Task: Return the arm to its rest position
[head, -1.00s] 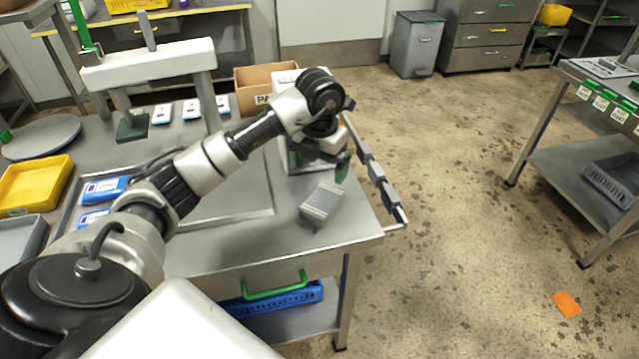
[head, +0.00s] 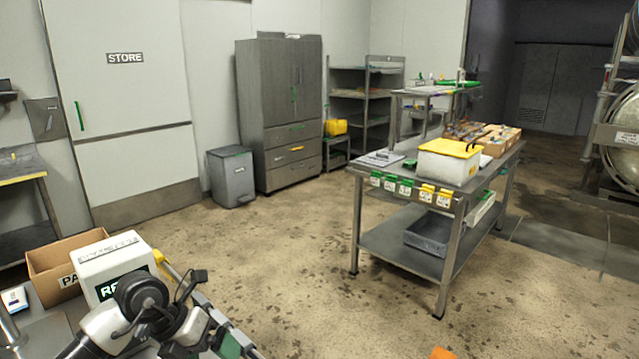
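My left arm comes in at the bottom left of the head view. Its dark wrist is in front of a white box with a green label starting "RE" (head: 108,262). The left gripper (head: 226,346) is at the bottom edge, mostly cut off; a green pad shows, but not whether the fingers are apart. My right arm and gripper are not in view.
An open cardboard box (head: 62,262) stands beside the white box on the left bench. A steel table (head: 440,262) with a yellow-lidded white tub (head: 447,162) stands right of centre. A grey bin (head: 231,177) and cabinet (head: 280,100) are behind.

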